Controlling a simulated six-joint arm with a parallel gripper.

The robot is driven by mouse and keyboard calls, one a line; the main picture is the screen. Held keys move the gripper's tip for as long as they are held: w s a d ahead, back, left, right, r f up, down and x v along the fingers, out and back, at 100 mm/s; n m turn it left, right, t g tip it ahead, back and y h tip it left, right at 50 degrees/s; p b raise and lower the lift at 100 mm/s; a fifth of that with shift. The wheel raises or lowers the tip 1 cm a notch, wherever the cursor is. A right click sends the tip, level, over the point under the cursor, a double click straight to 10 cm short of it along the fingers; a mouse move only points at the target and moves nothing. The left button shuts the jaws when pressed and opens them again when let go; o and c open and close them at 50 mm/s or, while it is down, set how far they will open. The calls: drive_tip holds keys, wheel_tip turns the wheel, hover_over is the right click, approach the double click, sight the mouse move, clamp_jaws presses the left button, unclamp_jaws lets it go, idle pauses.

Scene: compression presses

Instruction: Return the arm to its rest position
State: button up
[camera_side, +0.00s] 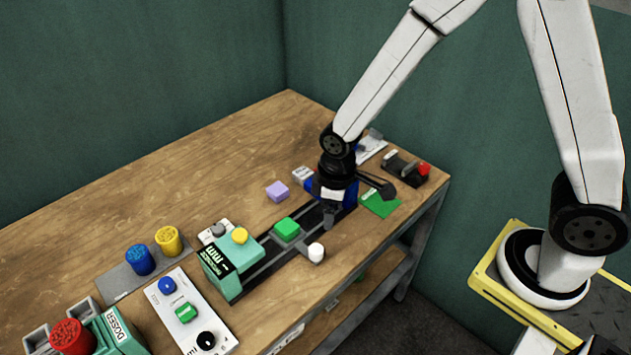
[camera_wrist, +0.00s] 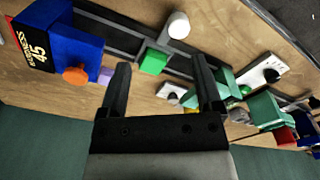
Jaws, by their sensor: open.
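My gripper (camera_side: 331,214) hangs low over the right part of the black rail on the wooden table (camera_side: 150,165), near the blue press (camera_side: 350,196). In the wrist view my gripper (camera_wrist: 162,88) shows two black fingers spread apart with nothing held between them. A green block (camera_side: 286,230) sits on the rail to the left of the gripper; it also shows in the wrist view (camera_wrist: 153,61), beyond the fingers. The blue press with a "45" label (camera_wrist: 62,42) and an orange knob is at left in the wrist view. My arm partly hides it in the side view.
A mint-green press (camera_side: 232,263) with a yellow knob stands at the rail's left end. A white knob (camera_side: 316,252) sticks out in front. A lilac block (camera_side: 277,191) lies behind the rail. A white button panel (camera_side: 182,312) is front left. The table's back left is clear.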

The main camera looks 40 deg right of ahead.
drive_tip(key=s+d+r+m+t, duration=0.2)
drive_tip(key=s+d+r+m, duration=0.4)
drive_tip(key=d, duration=0.3)
drive_tip(key=shift+s+r+m, duration=0.4)
drive_tip(key=shift+s+r, duration=0.2)
drive_tip(key=shift+r, duration=0.25)
